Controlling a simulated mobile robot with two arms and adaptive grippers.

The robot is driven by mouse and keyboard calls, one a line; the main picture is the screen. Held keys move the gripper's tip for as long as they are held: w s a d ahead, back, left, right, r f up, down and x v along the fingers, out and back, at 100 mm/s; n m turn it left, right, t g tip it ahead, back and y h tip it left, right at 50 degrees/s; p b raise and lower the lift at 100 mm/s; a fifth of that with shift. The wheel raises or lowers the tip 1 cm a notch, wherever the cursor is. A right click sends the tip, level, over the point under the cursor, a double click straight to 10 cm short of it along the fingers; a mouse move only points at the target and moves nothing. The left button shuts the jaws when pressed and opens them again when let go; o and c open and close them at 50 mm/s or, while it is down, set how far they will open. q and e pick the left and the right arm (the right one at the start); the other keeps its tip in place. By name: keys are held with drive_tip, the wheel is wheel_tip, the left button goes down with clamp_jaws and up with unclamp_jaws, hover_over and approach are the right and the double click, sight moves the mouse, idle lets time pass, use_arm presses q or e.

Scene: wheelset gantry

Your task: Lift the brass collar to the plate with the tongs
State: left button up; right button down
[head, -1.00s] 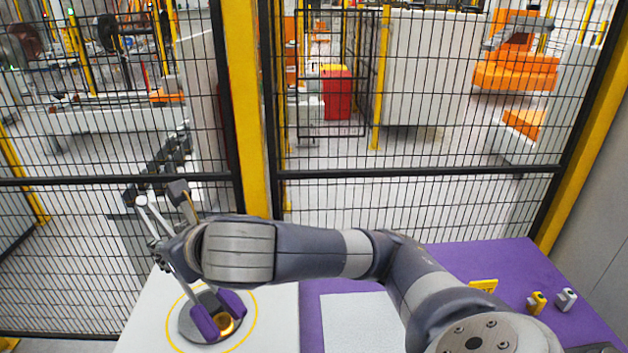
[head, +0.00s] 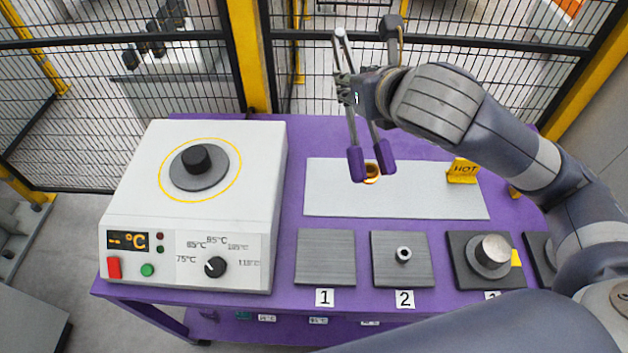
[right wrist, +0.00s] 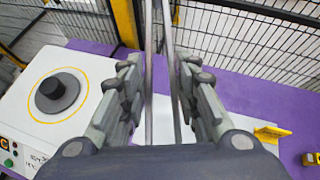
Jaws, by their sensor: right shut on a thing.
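My right gripper (head: 348,88) is shut on the tongs, which have metal arms (head: 351,121) and purple tips (head: 356,163). In the right wrist view the tong arms (right wrist: 163,75) run between the fingers of my right gripper (right wrist: 160,85). The brass collar (head: 371,170) glows orange between the purple tips, partly hidden by them. It appears over the pale flat plate (head: 400,203); I cannot tell its height above it. My left gripper is not in view.
The white heater (head: 140,205) stands at the left, with a black knobbed disc (head: 198,178) on top. A yellow HOT sign (head: 462,171) stands by the plate's right end. Pad 1 (head: 325,257) is bare; pad 2 (head: 388,270) holds a small ring. Mesh fencing stands behind.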

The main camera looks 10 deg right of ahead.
use_arm(q)
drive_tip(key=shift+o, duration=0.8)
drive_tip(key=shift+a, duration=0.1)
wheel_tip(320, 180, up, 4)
drive_tip(key=p, duration=0.4)
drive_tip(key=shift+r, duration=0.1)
use_arm(e)
drive_tip(key=s+a+f+n+g+y, duration=0.3)
drive_tip(key=s+a+f+n+y, duration=0.1)
drive_tip(key=a+f+n+y, duration=0.1)
drive_tip(key=s+a+f+n+g+y, duration=0.3)
drive_tip(key=a+f+n, duration=0.4)
drive_tip(key=a, duration=0.3)
drive_tip(key=shift+s+f+y, duration=0.3)
drive_tip(key=shift+s+y, duration=0.25)
drive_tip(key=shift+y, duration=0.65)
drive_tip(key=shift+a+f, duration=0.1)
drive_tip(key=shift+f, duration=0.05)
